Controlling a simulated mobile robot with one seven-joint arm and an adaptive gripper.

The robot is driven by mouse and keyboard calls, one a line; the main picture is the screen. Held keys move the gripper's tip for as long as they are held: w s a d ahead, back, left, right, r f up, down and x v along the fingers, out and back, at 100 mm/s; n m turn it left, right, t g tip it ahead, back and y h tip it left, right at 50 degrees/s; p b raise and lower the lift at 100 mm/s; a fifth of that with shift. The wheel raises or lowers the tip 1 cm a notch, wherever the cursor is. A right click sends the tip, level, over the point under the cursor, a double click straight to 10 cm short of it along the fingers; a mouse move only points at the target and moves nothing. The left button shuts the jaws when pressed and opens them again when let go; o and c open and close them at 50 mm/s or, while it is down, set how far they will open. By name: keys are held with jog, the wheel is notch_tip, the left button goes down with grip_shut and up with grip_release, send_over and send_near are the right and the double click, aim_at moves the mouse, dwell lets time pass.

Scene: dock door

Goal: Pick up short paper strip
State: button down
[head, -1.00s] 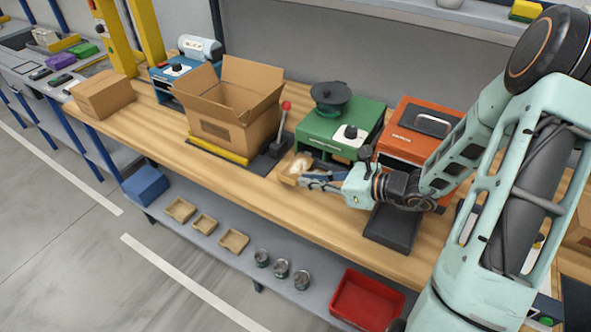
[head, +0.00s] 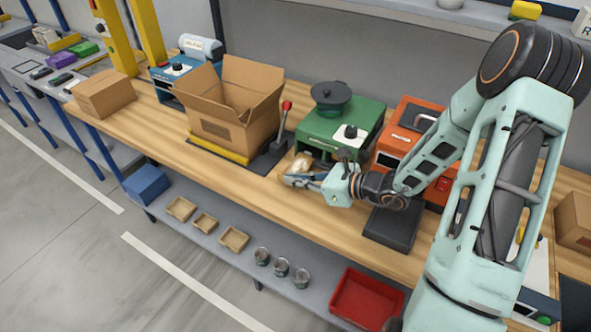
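I cannot make out a short paper strip for certain. A small tan and whitish object (head: 300,164) sits on the bench in front of the green machine (head: 340,130), right at my gripper's fingertips. My gripper (head: 290,180) reaches in from the right, low over the wooden bench, with its fingers pointing left. The fingers partly cover the object, and I cannot tell whether they touch it or are closed on it.
An open cardboard box (head: 225,115) and a red-knobbed lever (head: 284,125) stand left of my gripper. An orange machine (head: 395,150) and a dark flat pad (head: 392,228) are to the right. The front bench strip (head: 230,188) is clear.

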aim_at(294, 171)
jog(key=shift+r, duration=0.5)
notch_tip(294, 171, up, 2)
jog(key=s+d+r+b, duration=0.3)
jog(key=s+r+b, duration=0.4)
jog(key=s, duration=0.6)
notch_tip(294, 171, up, 3)
jog(key=shift+s+d+f, duration=0.1)
jog(key=shift+s+d, duration=0.05)
jog(key=shift+d, duration=0.2)
